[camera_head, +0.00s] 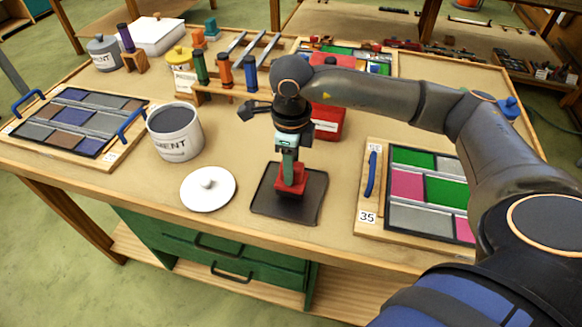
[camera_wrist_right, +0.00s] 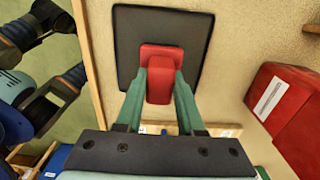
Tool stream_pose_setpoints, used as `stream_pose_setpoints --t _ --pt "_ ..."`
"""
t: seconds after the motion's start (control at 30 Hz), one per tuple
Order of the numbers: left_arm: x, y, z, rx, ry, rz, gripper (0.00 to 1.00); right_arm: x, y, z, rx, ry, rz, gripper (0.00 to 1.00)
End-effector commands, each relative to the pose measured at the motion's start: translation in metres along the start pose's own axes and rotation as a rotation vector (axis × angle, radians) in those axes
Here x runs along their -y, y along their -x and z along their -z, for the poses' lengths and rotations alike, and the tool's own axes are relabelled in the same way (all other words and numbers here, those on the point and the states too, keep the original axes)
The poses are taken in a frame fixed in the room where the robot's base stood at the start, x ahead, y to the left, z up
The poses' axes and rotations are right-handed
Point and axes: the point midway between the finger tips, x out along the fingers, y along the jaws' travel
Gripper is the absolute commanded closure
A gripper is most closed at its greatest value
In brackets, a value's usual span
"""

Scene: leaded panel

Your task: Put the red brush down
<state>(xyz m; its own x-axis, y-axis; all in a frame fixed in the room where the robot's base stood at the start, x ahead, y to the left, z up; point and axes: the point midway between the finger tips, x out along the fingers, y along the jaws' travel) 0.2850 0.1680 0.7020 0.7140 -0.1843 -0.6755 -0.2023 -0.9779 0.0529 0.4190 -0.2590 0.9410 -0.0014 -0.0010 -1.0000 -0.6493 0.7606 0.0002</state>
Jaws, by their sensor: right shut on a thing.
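The red brush (camera_head: 291,184) is between the green fingers of my right gripper (camera_head: 289,165), which points down and is shut on it. In the right wrist view the red brush (camera_wrist_right: 160,82) shows between the two fingertips (camera_wrist_right: 160,88). The brush is over the dark square mat (camera_head: 313,205), near its middle. Its lower end looks at or just above the mat; I cannot tell whether it touches. The mat also shows in the right wrist view (camera_wrist_right: 126,40). My left gripper does not show in the head view.
A white lid (camera_head: 208,190) lies left of the mat, with a grey cement pot (camera_head: 175,135) behind it. A red box (camera_head: 327,122) stands behind the mat. A leaded panel (camera_head: 425,190) lies to the right, another (camera_head: 75,122) at far left.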

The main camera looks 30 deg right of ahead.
Motion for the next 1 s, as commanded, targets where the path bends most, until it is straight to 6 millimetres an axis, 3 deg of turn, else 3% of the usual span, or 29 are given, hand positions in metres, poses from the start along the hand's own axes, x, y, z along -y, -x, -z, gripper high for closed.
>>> stream_pose_setpoints --t 0.1,0.47,0.5,0.73,1.0 --pt "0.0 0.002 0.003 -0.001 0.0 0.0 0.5 0.0 -0.01 -0.001 0.001 0.0 0.0 1.0" --pt "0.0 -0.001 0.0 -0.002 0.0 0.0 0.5 0.0 -0.015 -0.001 0.002 0.0 0.001 1.0" --pt "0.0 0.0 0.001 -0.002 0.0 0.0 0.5 0.0 -0.014 -0.001 0.001 0.0 0.001 0.59" --pt "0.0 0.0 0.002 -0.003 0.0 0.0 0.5 0.0 -0.014 -0.001 0.001 0.0 0.0 0.34" --pt "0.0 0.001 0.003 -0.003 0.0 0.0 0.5 0.0 -0.013 -0.001 0.001 0.0 0.0 0.33"
